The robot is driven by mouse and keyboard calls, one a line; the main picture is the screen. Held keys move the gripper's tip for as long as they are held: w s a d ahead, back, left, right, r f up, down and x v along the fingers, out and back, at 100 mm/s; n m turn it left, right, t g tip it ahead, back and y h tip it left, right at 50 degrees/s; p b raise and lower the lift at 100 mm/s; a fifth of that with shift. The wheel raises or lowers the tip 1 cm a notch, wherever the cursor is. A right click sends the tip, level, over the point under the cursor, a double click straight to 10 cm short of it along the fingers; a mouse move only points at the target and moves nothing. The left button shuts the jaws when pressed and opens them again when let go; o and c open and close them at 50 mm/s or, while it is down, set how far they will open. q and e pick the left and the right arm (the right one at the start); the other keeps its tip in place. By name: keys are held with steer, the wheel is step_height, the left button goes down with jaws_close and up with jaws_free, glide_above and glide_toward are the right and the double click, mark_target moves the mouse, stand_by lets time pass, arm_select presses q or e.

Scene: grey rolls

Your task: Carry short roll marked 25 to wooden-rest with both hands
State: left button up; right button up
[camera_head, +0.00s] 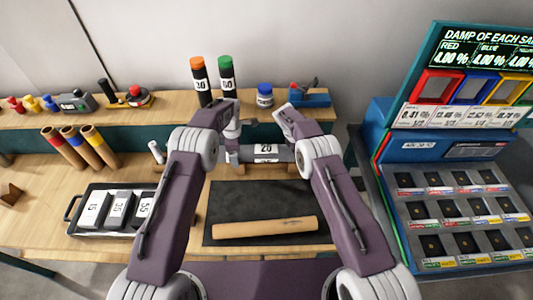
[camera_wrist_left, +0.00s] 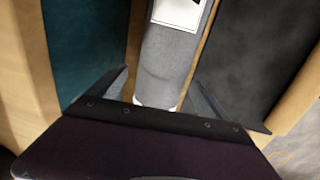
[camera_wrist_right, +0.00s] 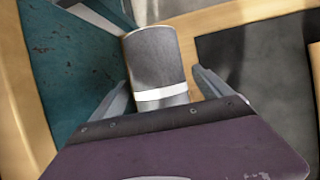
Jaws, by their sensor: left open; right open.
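A short grey roll (camera_head: 247,153) lies crosswise behind the dark mat in the head view; its white label looks like 20 or 25, I cannot tell which. My left gripper (camera_head: 232,146) is open at the roll's left part. In the left wrist view the grey roll (camera_wrist_left: 165,65) lies between the open fingers (camera_wrist_left: 160,85). My right gripper (camera_head: 298,147) is open at its right part. In the right wrist view the roll's end (camera_wrist_right: 154,60), with a white band, lies between the open fingers (camera_wrist_right: 162,80). Wooden pieces (camera_head: 240,169) show below the roll; I cannot tell whether they are the wooden-rest.
A tan tube (camera_head: 265,228) lies on the dark mat (camera_head: 225,200). A tray (camera_head: 75,207) of marked grey blocks stands left. Orange-topped and green-topped cylinders (camera_head: 227,80) and a blue-lidded jar (camera_head: 265,95) stand on the back shelf. A coloured display stand (camera_head: 400,150) is at right.

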arm_select(q)
steer(key=shift+s, duration=0.1)
steer(key=shift+a, duration=0.1)
steer(key=shift+c, duration=0.3)
arm_select(e)
steer(key=shift+a, duration=0.1)
steer(key=shift+c, duration=0.3)
arm_select(q)
steer(key=shift+f, duration=0.1)
steer(key=c, duration=0.5)
arm_select(e)
steer(key=c, duration=0.5)
arm_select(q)
jaws_close()
arm_select(e)
jaws_close()
steer(key=shift+w, duration=0.1)
